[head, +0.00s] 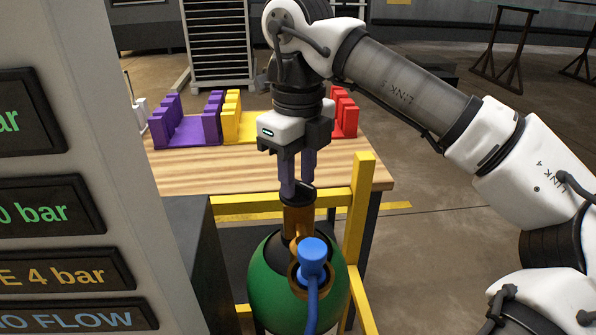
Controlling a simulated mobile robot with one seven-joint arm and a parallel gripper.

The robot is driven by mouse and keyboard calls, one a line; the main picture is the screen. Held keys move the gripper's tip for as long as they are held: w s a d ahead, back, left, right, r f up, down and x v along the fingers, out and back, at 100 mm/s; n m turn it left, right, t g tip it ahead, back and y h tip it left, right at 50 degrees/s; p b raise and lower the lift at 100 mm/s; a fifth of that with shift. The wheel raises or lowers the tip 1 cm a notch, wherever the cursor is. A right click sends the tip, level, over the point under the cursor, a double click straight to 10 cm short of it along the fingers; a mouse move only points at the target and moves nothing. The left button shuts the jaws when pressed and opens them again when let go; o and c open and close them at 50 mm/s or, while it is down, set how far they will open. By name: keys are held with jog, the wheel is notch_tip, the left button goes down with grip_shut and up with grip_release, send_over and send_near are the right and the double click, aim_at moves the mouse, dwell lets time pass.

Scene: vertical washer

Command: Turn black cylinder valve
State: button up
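A green gas cylinder (266,270) stands upright at the lower middle, with a brass-coloured neck (299,218) on top. A small black valve (302,193) sits at the top of this neck. My gripper (298,188) points straight down from above, with its two purple fingers at the black valve. The fingers are apart with a narrow gap between them. Their tips overlap the valve in this view, and I cannot tell whether they touch or grip it. A blue fitting (313,254) with a blue hose is on the cylinder's near side.
A yellow frame (357,215) stands close behind and right of the cylinder. A grey panel (110,110) with pressure displays fills the left. Behind is a wooden table (215,180) with purple (185,130), yellow (238,125) and red (345,115) holders. Open floor lies to the right.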

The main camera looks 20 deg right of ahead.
aim_at(298, 182)
notch_tip(298, 182, up, 14)
jog(key=p, duration=1.1)
jog(key=shift+f, duration=0.15)
